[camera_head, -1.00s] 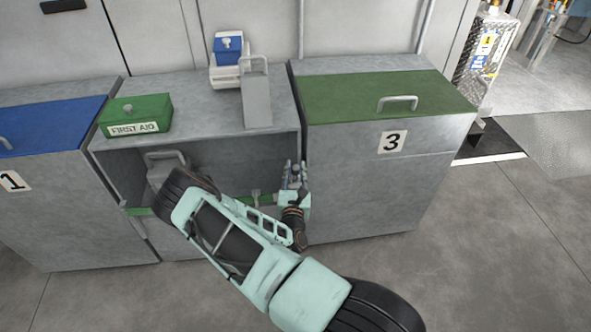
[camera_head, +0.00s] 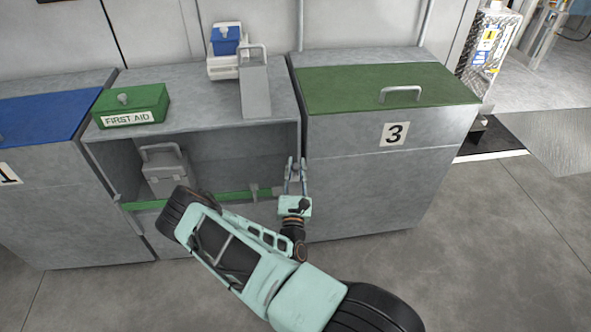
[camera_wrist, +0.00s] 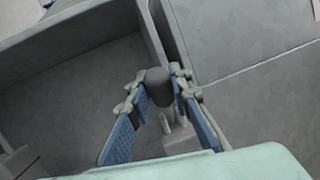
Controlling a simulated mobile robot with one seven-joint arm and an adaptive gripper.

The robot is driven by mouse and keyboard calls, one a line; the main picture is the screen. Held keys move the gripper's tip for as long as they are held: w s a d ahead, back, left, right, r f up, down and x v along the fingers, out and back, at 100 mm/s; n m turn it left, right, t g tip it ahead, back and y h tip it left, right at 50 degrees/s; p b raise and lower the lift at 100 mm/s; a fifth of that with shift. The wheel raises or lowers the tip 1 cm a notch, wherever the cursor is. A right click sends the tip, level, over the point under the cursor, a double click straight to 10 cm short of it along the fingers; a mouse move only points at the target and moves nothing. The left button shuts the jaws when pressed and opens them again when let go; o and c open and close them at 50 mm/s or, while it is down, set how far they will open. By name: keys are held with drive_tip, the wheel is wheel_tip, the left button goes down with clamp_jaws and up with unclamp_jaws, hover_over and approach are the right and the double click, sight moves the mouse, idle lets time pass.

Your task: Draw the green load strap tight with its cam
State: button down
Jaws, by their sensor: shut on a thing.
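The green load strap (camera_head: 225,197) runs across the open front of the middle grey cabinet, with a small buckle-like fitting (camera_head: 253,192) on it near the right. My gripper (camera_head: 297,165) is at the right edge of that opening, at the strap's right end. In the wrist view my gripper (camera_wrist: 160,80) has its two blue-padded fingers shut on a dark round knob (camera_wrist: 159,88), which looks like the cam's handle. A pale fitting shows below the knob between the fingers. The strap itself cannot be made out in the wrist view.
A grey handled box (camera_head: 165,173) stands inside the cabinet (camera_head: 215,85) behind the strap. Cabinet 3 (camera_head: 375,190) adjoins on the right. The floor in front is clear.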

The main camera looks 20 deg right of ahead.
drive_tip(key=shift+s+f, duration=0.1)
drive_tip(key=c, duration=1.7)
unclamp_jaws()
drive_tip(key=shift+c, duration=0.2)
drive_tip(key=v, duration=1.2)
drive_tip(key=shift+f, duration=0.1)
